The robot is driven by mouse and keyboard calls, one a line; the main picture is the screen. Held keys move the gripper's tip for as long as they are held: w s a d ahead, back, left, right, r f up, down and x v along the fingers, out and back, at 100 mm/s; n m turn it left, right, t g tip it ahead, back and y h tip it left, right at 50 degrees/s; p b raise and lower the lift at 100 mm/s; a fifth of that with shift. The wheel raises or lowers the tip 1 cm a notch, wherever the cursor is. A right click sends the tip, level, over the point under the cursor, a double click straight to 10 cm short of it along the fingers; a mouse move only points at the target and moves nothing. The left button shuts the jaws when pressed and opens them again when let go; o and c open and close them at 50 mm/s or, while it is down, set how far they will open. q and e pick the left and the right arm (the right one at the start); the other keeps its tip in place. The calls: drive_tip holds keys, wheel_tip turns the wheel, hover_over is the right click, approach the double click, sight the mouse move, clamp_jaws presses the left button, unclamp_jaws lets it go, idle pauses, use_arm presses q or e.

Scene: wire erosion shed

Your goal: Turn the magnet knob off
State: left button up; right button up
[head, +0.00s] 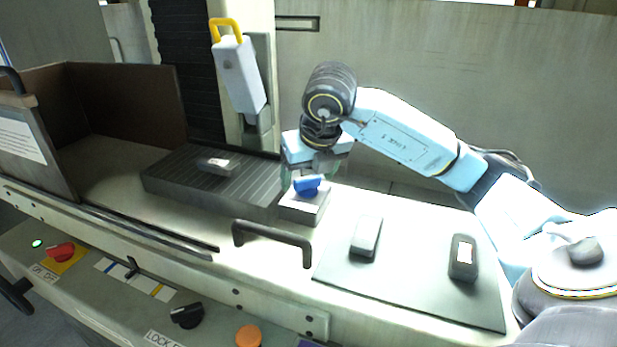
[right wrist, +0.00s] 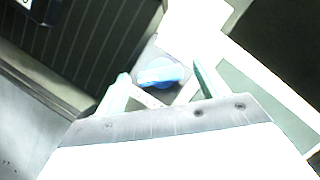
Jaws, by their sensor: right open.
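The blue magnet knob (head: 308,184) sits on a small pale block (head: 303,205) at the right end of the dark ribbed magnet plate (head: 160,178). My right gripper (head: 315,171) is above and just behind the knob in the head view, pointing down. In the right wrist view, its two pale green fingers (right wrist: 161,84) are spread apart, with the blue knob (right wrist: 160,72) between them near the tips. The gripper is open; I cannot tell whether a finger touches the knob. My left gripper is not in view.
A small dark block (head: 216,165) lies on the ribbed plate. A grey mat (head: 410,300) at right holds two small blocks. A dark handle (head: 270,232) stands in front of the knob. Red (head: 62,252), black (head: 187,316) and orange (head: 248,336) controls are on the front panel.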

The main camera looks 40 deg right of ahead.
drive_tip(key=shift+f, duration=0.1)
drive_tip(key=c, duration=1)
